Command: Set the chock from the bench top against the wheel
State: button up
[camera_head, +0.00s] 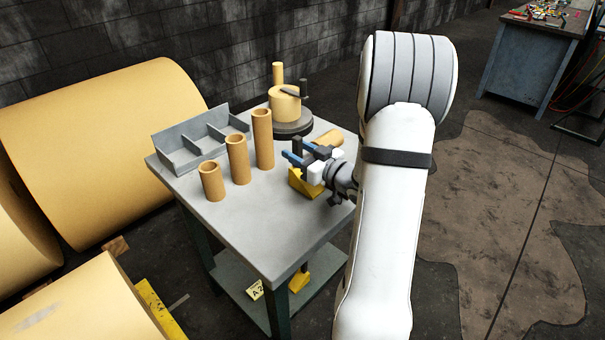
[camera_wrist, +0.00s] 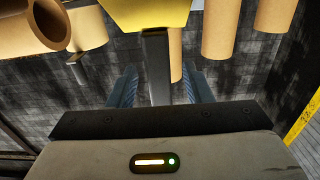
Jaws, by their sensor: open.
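The yellow chock (camera_head: 303,184) sits on the grey bench top (camera_head: 262,222), near its right edge. My gripper (camera_head: 302,155) is open, with blue fingers, and is just above and beside the chock. In the wrist view the chock (camera_wrist: 150,12) shows at the top, cut off by the frame. A dark grey bar, apparently its handle (camera_wrist: 156,65), stands in line between my open fingers (camera_wrist: 156,90). I cannot tell whether they touch it. My arm and gripper partly hide the chock in the head view. I cannot make out a wheel.
Three upright tubes (camera_head: 237,160), a divided grey tray (camera_head: 200,143) and a yellow roll on a dark disc (camera_head: 286,105) stand on the bench. A second yellow block (camera_head: 299,281) is on the lower shelf. Large rolls (camera_head: 100,140) fill the left; floor at right is open.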

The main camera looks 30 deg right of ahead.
jog(key=shift+c, duration=0.5)
grip_shut()
